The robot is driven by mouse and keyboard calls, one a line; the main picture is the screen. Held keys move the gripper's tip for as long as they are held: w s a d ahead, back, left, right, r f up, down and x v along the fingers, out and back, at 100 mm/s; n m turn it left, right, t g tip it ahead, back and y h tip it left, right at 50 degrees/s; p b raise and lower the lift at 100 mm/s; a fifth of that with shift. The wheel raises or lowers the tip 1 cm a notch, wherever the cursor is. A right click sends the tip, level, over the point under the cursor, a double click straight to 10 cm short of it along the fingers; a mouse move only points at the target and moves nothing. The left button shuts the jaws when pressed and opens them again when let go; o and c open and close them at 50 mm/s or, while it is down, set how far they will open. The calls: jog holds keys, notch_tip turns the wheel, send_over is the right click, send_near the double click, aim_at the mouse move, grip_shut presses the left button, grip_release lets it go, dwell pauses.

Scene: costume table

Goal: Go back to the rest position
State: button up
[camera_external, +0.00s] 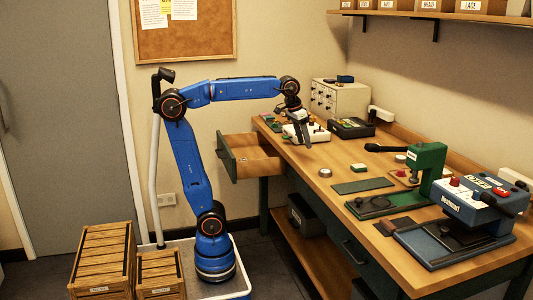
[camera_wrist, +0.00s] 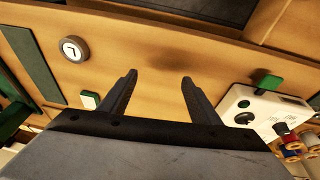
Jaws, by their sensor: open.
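My blue arm reaches out over the far end of the wooden table (camera_external: 310,172). Nothing is held. The white device also shows in the wrist view (camera_wrist: 262,117), right of the fingers.
An open drawer (camera_external: 252,158) juts out below my forearm. A green press (camera_external: 426,170) and a blue heat press (camera_external: 470,205) stand towards the near end. A small round dial (camera_wrist: 74,49) lies left of the fingers. Wooden crates (camera_external: 104,255) stand beside my base.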

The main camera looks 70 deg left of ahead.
jog(key=s+a+f, duration=0.3)
jog(key=s+f, duration=0.7)
jog(key=s+a+f+t, duration=0.1)
jog(key=s+a+f, duration=0.2)
jog(key=s+f, duration=0.8)
jog(key=shift+a+f+y, duration=0.15)
jog(key=shift+f+y, duration=0.05)
jog(key=shift+y, duration=0.2)
jog(key=shift+c, duration=0.6)
